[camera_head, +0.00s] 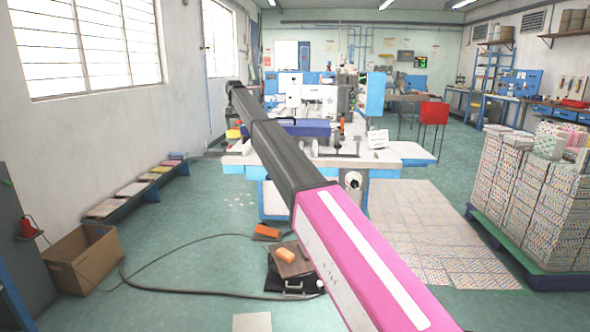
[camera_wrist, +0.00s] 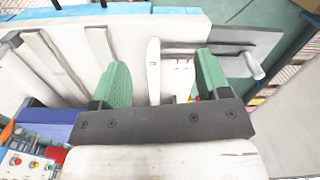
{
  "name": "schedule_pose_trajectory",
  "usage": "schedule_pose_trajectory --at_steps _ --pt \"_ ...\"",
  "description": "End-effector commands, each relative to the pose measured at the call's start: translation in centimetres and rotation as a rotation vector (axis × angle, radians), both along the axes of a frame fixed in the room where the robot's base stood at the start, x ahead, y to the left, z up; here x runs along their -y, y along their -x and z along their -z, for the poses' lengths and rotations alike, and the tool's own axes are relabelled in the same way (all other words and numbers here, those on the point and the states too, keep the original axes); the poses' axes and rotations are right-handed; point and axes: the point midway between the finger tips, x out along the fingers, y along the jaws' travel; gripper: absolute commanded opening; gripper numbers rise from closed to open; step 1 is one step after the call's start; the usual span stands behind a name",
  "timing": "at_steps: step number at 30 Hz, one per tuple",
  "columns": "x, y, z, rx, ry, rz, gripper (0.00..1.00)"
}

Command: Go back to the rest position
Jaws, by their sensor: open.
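My gripper (camera_wrist: 162,76) shows in the wrist view with its two green fingers spread apart. A narrow white upright strip (camera_wrist: 153,72) appears between the fingers in the picture; I cannot tell how far below them it is. No held object shows between the fingers. In the head view my black and pink arm stretches forward and to the left, over the near side of the sewing station (camera_head: 386,158). The gripper itself cannot be made out there. My arm hides part of the station's left side.
A pedal unit with orange blocks (camera_head: 285,255) and a black cable lie on the floor. A cardboard box (camera_head: 85,262) and a low bench (camera_head: 140,192) stand left. Stacked cartons on a pallet (camera_head: 525,262) stand right.

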Motion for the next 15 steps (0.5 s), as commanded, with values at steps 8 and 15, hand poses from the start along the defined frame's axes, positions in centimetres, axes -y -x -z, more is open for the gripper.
schedule_pose_trajectory --at_steps 8,15 --pt "1.8 1.0 2.3 0.000 0.000 0.003 0.70" --pt "4.8 2.4 5.9 -0.001 0.001 0.009 0.70"
